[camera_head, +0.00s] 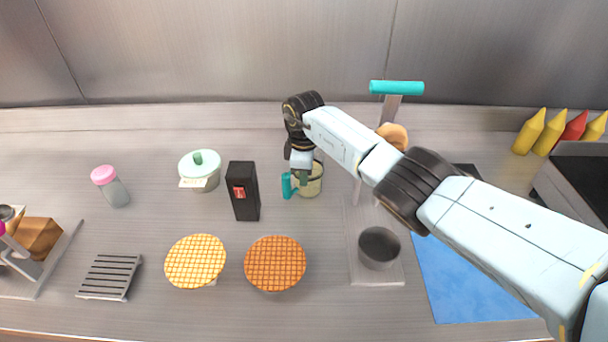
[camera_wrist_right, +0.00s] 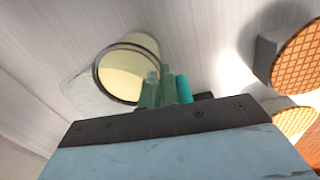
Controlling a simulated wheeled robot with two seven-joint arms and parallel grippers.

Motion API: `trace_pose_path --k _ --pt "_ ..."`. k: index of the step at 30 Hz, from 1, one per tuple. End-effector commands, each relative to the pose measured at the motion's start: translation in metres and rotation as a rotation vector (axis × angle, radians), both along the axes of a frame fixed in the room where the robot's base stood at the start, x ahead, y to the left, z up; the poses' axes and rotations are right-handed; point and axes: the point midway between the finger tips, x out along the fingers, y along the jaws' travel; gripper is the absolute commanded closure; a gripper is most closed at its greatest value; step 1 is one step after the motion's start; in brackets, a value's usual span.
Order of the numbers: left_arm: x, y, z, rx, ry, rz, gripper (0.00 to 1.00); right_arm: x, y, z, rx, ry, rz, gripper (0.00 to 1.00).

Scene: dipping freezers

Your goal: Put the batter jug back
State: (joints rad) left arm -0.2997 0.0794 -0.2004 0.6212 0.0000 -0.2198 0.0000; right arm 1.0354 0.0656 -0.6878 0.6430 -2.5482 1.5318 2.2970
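The batter jug (camera_head: 312,182) is a cream pot with a teal handle (camera_head: 287,186), and it looks upright at the middle of the counter. My right gripper (camera_head: 303,174) reaches down to its handle side and hides part of it. In the right wrist view the jug's round dark rim and pale batter (camera_wrist_right: 126,72) show just beyond the green fingers (camera_wrist_right: 158,92). The teal handle (camera_wrist_right: 184,89) is right beside the fingers. They look close together, but I cannot tell whether they clamp the handle. My left gripper is not in view.
A black carton (camera_head: 243,191) and a lidded pot (camera_head: 200,171) stand left of the jug. Two waffle-topped stands (camera_head: 195,262) (camera_head: 275,264) are in front. A teal-handled press (camera_head: 378,248) with a dark cup and a blue mat (camera_head: 470,285) lie right, partly under my arm.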

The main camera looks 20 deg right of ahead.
Motion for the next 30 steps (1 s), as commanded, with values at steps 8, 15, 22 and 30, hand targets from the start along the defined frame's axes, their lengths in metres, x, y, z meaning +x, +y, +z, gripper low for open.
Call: trace_pose_path --k 8,15,22,30 --pt "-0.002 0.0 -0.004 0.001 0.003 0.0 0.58 0.001 0.0 -0.004 0.0 -0.002 0.0 1.0" --pt "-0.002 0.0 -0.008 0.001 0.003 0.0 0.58 0.001 0.0 -0.009 0.001 -0.001 0.0 1.0" --pt "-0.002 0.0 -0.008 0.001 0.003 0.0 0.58 0.0 0.0 -0.008 0.001 -0.001 0.0 0.72" --pt "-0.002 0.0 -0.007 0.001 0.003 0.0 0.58 -0.001 0.0 -0.01 0.0 0.002 0.0 0.72"
